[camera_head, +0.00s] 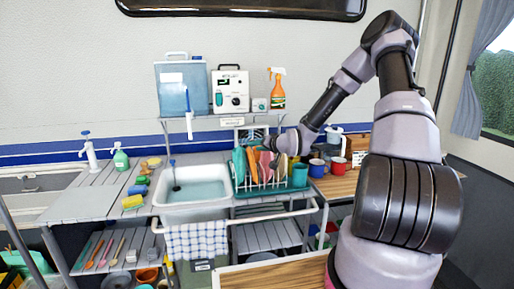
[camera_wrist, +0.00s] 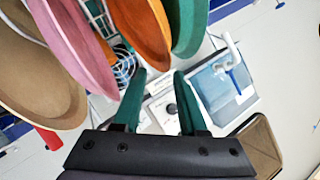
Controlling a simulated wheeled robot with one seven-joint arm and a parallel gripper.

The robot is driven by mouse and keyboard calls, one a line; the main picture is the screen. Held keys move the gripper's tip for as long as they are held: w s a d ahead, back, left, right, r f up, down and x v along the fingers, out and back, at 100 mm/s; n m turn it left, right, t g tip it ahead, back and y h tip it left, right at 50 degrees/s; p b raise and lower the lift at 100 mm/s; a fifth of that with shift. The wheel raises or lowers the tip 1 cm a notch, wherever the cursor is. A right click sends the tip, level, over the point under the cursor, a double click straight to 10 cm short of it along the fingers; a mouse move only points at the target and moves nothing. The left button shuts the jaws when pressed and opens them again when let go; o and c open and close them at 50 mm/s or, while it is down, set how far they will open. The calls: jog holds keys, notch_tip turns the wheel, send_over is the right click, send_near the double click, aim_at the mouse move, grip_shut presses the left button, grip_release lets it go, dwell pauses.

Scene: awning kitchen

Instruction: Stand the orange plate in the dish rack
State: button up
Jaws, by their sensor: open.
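The orange plate (camera_head: 252,163) stands on edge in the white wire dish rack (camera_head: 262,188), between a teal plate (camera_head: 239,166) and a pink plate (camera_head: 265,166). In the wrist view the orange plate (camera_wrist: 142,32) has the pink plate (camera_wrist: 78,45) on one side and the teal plate (camera_wrist: 190,28) on the other. My gripper (camera_head: 276,143) is at the top of the rack. In the wrist view its two teal fingers (camera_wrist: 160,88) are apart with nothing held between them. The orange rim is close to the fingertips; I cannot tell whether they touch.
A tan plate (camera_head: 281,168) stands right of the pink one. A teal cup (camera_head: 299,175) and red and blue mugs (camera_head: 317,167) are at the right. The sink (camera_head: 192,190) is left of the rack. A shelf (camera_head: 210,118) with a spray bottle (camera_head: 277,92) is behind.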

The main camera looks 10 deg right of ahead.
jog(key=v, duration=1)
jog(key=shift+s+d, duration=0.15)
jog(key=shift+s, duration=0.2)
jog(key=shift+r, duration=0.1)
jog(key=s+d+r+g+h, duration=0.2)
jog(key=s+r+h, duration=0.1)
jog(key=s+r, duration=0.35)
jog(key=s+d+r+g+h, duration=0.3)
jog(key=s+r+h, duration=0.15)
jog(key=r, duration=0.35)
jog(key=s+a+r+y, duration=0.2)
jog(key=s+r, duration=0.3)
jog(key=s, duration=0.4)
jog(key=s+a+r+m+y, duration=0.1)
jog(key=s+a+r, duration=0.2)
jog(key=s, duration=0.6)
notch_tip(320, 180, up, 3)
jog(key=shift+s+f+m+y, duration=0.15)
jog(key=shift+s+m+y, duration=0.1)
jog(key=shift+m+y, duration=0.1)
